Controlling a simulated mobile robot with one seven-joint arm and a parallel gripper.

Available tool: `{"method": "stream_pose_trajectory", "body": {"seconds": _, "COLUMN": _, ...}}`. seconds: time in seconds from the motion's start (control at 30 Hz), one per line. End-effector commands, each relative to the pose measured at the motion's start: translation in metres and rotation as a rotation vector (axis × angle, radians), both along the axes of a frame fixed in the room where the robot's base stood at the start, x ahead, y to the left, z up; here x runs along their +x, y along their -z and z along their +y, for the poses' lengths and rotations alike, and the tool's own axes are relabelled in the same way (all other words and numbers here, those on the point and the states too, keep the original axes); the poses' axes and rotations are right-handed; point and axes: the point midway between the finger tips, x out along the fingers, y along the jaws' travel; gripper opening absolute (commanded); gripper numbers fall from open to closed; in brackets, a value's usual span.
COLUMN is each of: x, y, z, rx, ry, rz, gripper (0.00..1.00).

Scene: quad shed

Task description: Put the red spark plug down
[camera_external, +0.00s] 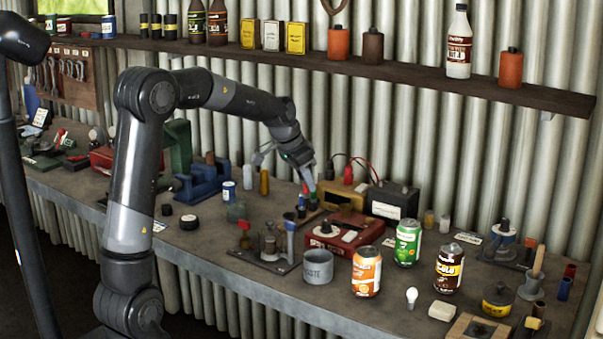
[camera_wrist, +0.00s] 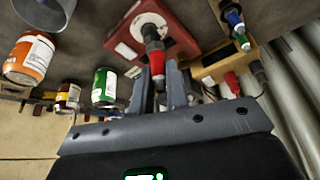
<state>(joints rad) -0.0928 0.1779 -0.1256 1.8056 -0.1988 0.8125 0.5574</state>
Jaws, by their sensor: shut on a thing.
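The red spark plug (camera_wrist: 156,62) is between the two fingers of my gripper (camera_wrist: 163,85) in the wrist view, with its dark end pointing away from the camera. In the external view my gripper (camera_external: 308,184) is low over the bench, behind and left of a red box with a dark knob (camera_external: 345,236). A small patch of red shows at the fingertips there. Blue and green plugs (camera_wrist: 234,24) stand beside the held plug in the wrist view. I cannot tell whether the red plug touches anything below it.
A grey cup (camera_external: 318,267), an orange can (camera_external: 366,271), a green can (camera_external: 408,243) and a brown can (camera_external: 449,268) stand in front and to the right. A black battery-like box (camera_external: 392,201) is behind. A blue vise (camera_external: 203,182) is left.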

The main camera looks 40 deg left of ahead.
Motion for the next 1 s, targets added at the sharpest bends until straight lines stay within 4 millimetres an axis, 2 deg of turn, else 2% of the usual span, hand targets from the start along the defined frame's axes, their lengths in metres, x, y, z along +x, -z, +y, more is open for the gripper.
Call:
{"method": "stream_pose_trajectory", "body": {"seconds": 0.2, "x": -0.021, "y": 0.006, "z": 0.037, "rx": 0.000, "ry": -0.006, "rz": 0.001, "gripper": 0.00}}
{"method": "stream_pose_trajectory", "body": {"seconds": 0.37, "x": -0.028, "y": 0.012, "z": 0.055, "rx": 0.000, "ry": -0.005, "rz": 0.001, "gripper": 0.00}}
{"method": "stream_pose_trajectory", "body": {"seconds": 0.47, "x": -0.025, "y": 0.021, "z": 0.069, "rx": 0.000, "ry": -0.006, "rz": 0.002, "gripper": 0.00}}
{"method": "stream_pose_trajectory", "body": {"seconds": 0.8, "x": 0.001, "y": 0.066, "z": 0.140, "rx": 0.000, "ry": -0.005, "rz": 0.001, "gripper": 0.00}}
{"method": "stream_pose_trajectory", "body": {"seconds": 1.0, "x": 0.009, "y": 0.079, "z": 0.160, "rx": -0.001, "ry": -0.002, "rz": 0.000, "gripper": 0.00}}
